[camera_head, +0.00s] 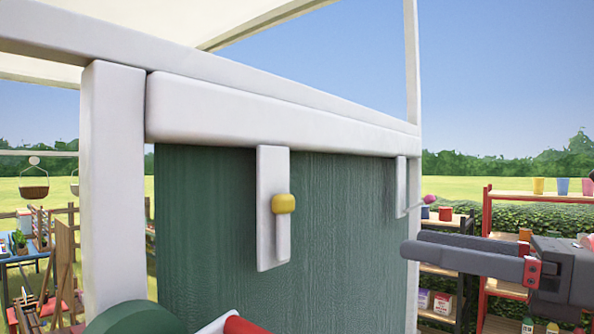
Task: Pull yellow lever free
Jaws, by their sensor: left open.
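The yellow lever shows as a rounded yellow knob (284,203) on a white upright strip (271,165). The strip hangs below a white horizontal beam, in front of a green panel (215,220). My left gripper (411,243) is at the right of the view, with its dark grey fingers pointing left. It is open, and nothing shows between its fingers. It is to the right of the yellow knob, lower in the picture and well apart from it. My right gripper is not in view.
A second white strip (401,186) with a pink knob (430,199) is on the panel's right side. A white post (112,190) stands at the left. Shelves with pots (540,196) stand behind at the right. A green rounded object (135,318) is at the bottom left.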

